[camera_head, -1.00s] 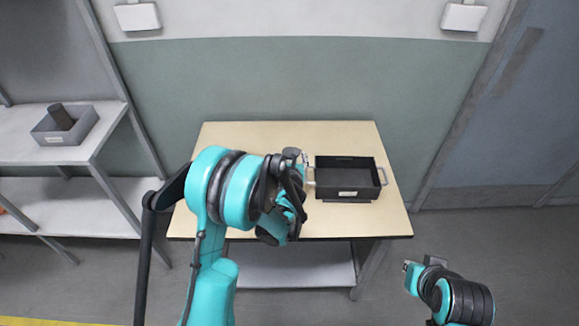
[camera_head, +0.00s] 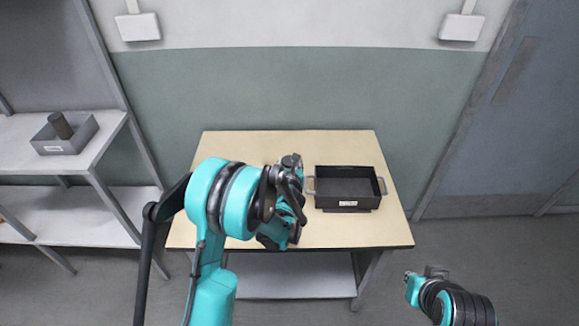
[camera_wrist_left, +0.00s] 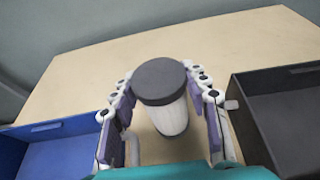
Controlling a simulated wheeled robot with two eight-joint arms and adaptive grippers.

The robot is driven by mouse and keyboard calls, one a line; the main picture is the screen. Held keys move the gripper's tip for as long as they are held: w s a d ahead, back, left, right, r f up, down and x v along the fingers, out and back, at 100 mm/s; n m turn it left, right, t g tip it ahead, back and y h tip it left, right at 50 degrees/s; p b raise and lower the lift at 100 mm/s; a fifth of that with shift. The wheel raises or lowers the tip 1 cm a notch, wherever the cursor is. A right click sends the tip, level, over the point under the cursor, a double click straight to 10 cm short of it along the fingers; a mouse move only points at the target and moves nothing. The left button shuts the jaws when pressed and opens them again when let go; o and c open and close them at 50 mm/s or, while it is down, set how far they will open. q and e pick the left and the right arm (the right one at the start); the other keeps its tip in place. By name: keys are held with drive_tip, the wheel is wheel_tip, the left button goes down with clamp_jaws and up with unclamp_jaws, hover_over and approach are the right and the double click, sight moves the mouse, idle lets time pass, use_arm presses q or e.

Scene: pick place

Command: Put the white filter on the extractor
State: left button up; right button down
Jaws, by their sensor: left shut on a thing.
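The white filter (camera_wrist_left: 170,119) is a white cylinder with a dark grey round cap (camera_wrist_left: 160,80). In the left wrist view it stands roughly upright, slightly tilted, between the fingers of my left gripper (camera_wrist_left: 160,105), which is shut on it. In the head view this gripper (camera_head: 291,203) is over the table, left of the black box, and my own arm hides much of it. A dark cap (camera_head: 291,161) shows just beyond it. I cannot tell whether the filter touches the table. My right gripper (camera_head: 412,288) is low at the right, away from the table. I cannot identify the extractor.
A black box (camera_head: 345,201) with side handles stands close right of my left gripper. A blue box (camera_wrist_left: 62,131) is at the left in the wrist view. A shelf at the left holds a grey bin (camera_head: 50,146) with a dark cylinder (camera_head: 60,125). The table's (camera_head: 232,145) far side is bare.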

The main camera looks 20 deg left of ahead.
use_arm(q)
drive_tip(key=r, duration=0.1)
drive_tip(key=r+p, duration=0.1)
drive_tip(key=r, duration=0.1)
drive_tip(key=r+p, duration=0.1)
drive_tip(key=shift+d+r, duration=0.15)
drive_tip(key=shift+d, duration=0.1)
drive_tip(key=d+r+p, duration=0.3)
drive_tip(key=d+r, duration=0.3)
drive_tip(key=d, duration=0.5)
drive_tip(key=shift+s, duration=0.25)
